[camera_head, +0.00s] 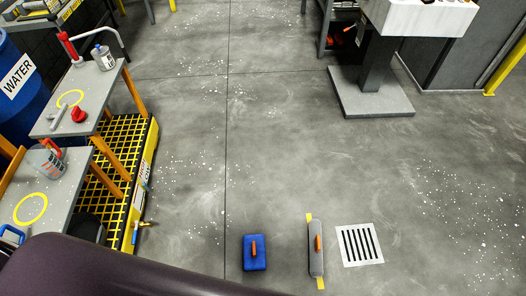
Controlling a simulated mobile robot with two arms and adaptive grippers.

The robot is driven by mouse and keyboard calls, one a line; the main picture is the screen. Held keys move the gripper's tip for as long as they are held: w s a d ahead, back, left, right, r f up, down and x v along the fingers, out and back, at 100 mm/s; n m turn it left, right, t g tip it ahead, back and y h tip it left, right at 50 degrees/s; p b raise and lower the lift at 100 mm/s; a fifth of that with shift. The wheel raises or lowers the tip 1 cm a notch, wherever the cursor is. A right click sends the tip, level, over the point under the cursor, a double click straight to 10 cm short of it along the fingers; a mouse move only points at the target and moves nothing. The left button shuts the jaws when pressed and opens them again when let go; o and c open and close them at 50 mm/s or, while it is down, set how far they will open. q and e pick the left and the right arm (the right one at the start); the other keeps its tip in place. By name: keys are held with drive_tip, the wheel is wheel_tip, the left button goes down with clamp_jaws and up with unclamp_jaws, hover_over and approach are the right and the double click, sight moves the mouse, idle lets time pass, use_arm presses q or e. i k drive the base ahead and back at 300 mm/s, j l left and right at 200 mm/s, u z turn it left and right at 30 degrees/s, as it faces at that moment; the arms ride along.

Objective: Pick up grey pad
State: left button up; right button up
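A long grey pad (316,263) with an orange handle on top lies on the floor at the bottom, right of centre. Yellow strips show at both of its ends. It runs nearly straight away from me. Neither of my grippers is in view. A dark rounded shape, which I cannot identify for sure, covers the bottom left corner.
A blue block (255,262) with an orange handle lies left of the pad. A floor drain grate (360,245) is to its right. Grey tables (88,92) stand on a yellow-edged grid platform (143,165) at left, by a blue water barrel (30,100). The middle floor is clear.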

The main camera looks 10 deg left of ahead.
sight(254, 251)
drive_tip(key=k+l, duration=0.2)
drive_tip(key=k, duration=0.2)
drive_tip(key=k+l, duration=0.15)
drive_tip(key=k, duration=0.3)
drive_tip(key=k+l, duration=0.2)
drive_tip(key=k, duration=0.2)
drive_tip(key=k+l, duration=0.15)
drive_tip(key=k, duration=0.25)
